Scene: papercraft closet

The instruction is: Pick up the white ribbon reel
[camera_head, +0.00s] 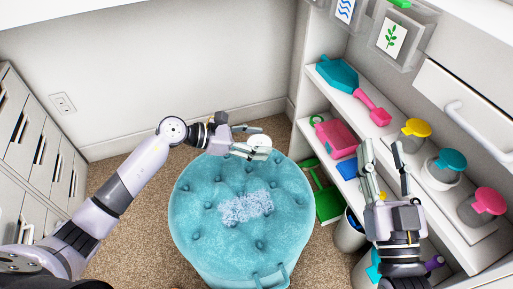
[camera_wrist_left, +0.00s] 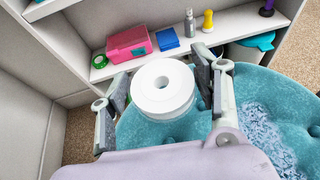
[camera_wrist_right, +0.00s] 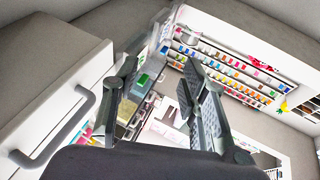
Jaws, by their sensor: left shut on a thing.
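The white ribbon reel (camera_wrist_left: 161,88) is a round white roll with a hole in its middle. In the left wrist view it sits between the fingers of my left gripper (camera_wrist_left: 163,90), which is shut on it. In the head view the reel (camera_head: 260,141) shows at the fingertips of my left gripper (camera_head: 252,142), over the far edge of the teal ottoman (camera_head: 190,230). My right gripper (camera_head: 383,160) is in front of the shelves with its fingers apart. It also shows open and empty in the right wrist view (camera_wrist_right: 165,95).
A pale blue fluffy cloth (camera_head: 246,208) lies on the ottoman. Shelves at the right hold a pink box (camera_head: 336,139), a teal dustpan (camera_head: 338,74) and several lidded jars. Grey drawers (camera_head: 30,140) stand at the left. Carpet is clear around the ottoman's left side.

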